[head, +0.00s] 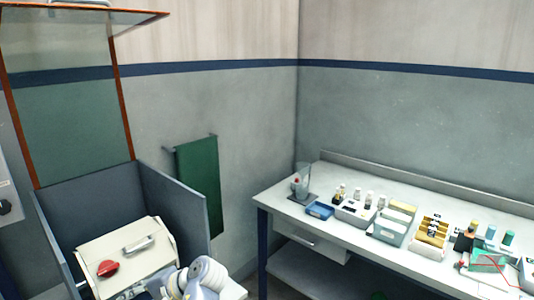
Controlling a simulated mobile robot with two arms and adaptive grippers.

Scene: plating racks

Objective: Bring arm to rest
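A pale, rounded part of one of my arms (200,278) shows at the bottom edge of the head view, in front of a cream-coloured box-like unit. I cannot tell which arm it belongs to. The rest of the arm is cut off by the frame. No gripper fingers can be made out, so neither my left nor my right gripper is in view.
The cream unit (145,238) with a red knob (108,268) stands inside grey side panels (180,203). A white bench (285,208) at right carries a blue tray (320,210), racks and several bottles. A green cloth (200,183) hangs on the wall.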

